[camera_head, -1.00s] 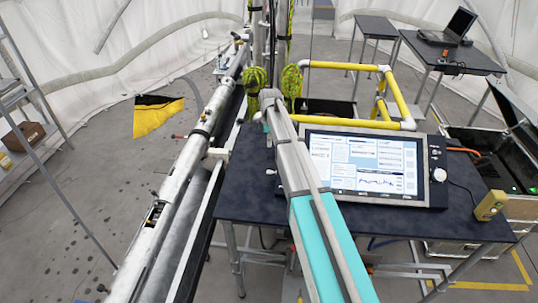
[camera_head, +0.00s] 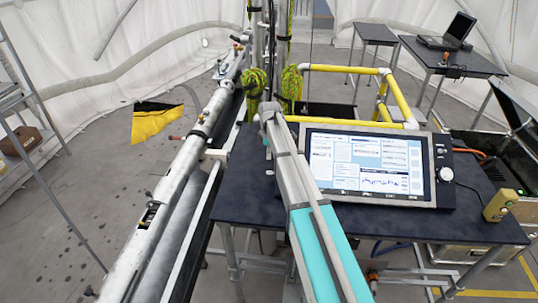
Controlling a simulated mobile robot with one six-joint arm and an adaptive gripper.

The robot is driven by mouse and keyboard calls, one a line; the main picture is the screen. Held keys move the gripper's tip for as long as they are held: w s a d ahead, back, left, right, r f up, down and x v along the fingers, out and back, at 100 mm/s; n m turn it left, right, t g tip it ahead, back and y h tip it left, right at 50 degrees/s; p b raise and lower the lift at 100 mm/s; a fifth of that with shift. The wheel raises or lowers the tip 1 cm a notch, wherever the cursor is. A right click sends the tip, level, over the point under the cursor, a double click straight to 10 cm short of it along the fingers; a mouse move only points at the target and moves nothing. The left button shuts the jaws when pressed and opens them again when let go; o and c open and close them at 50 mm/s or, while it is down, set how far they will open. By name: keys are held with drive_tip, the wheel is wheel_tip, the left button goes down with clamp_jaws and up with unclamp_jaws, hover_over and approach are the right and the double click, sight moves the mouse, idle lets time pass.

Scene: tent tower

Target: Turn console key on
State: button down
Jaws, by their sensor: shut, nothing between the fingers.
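The console (camera_head: 365,195) is a flat panel with a lit blue-and-white screen (camera_head: 365,163), lying on a dark table right of the centre. On its right-hand strip are a round pale knob (camera_head: 445,174) and a smaller control (camera_head: 440,148) above it. I cannot tell which part is the key or how it is turned. A long grey and teal arm-like part (camera_head: 318,245) runs from the bottom edge up past the console's left side. I cannot make out my gripper or its fingertips in this view.
The dark table (camera_head: 250,190) holds the console and a yellow box (camera_head: 499,205) at its right. A yellow pipe frame (camera_head: 400,100) stands behind the console. A long metal tube (camera_head: 160,205) runs along the left. Open cases stand at the right.

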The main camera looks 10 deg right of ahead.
sight(269, 173)
drive_tip(key=shift+s+a+f+b, duration=0.1)
drive_tip(key=shift+s+f+b, duration=0.1)
drive_tip(key=shift+f+b, duration=1.6)
drive_tip(key=shift+s+a+f+b, duration=0.1)
drive_tip(key=shift+s+f+b, duration=0.05)
drive_tip(key=shift+f+b, duration=1.6)
drive_tip(key=shift+f, duration=0.1)
